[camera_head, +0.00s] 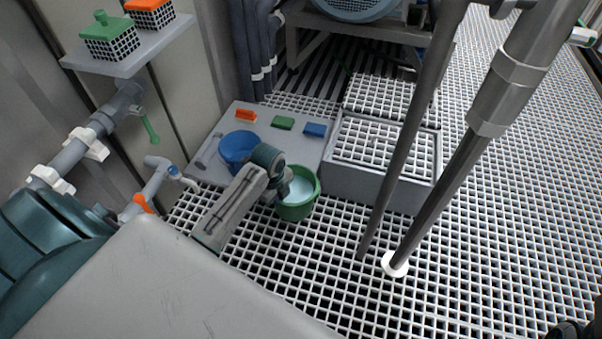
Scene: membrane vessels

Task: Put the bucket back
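A green bucket (299,211) with pale, bluish-white contents stands upright on or just above the floor grating, at the front edge of a grey mat (292,148). A blue bucket (229,150) is on the mat, left of the green one. My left gripper (286,188) is at the left rim of the green bucket. Its fingers are small and partly hidden by the wrist, so I cannot tell whether they are closed on the rim. My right gripper is not clearly visible; only a dark part shows in the bottom right corner.
Orange (246,115), green (283,124) and blue (315,130) blocks lie along the mat's back. A grey grate-topped box (375,180) stands right of the green bucket. Metal poles (440,190) rise in front. A tap (176,173) is at left. Open grating lies at right.

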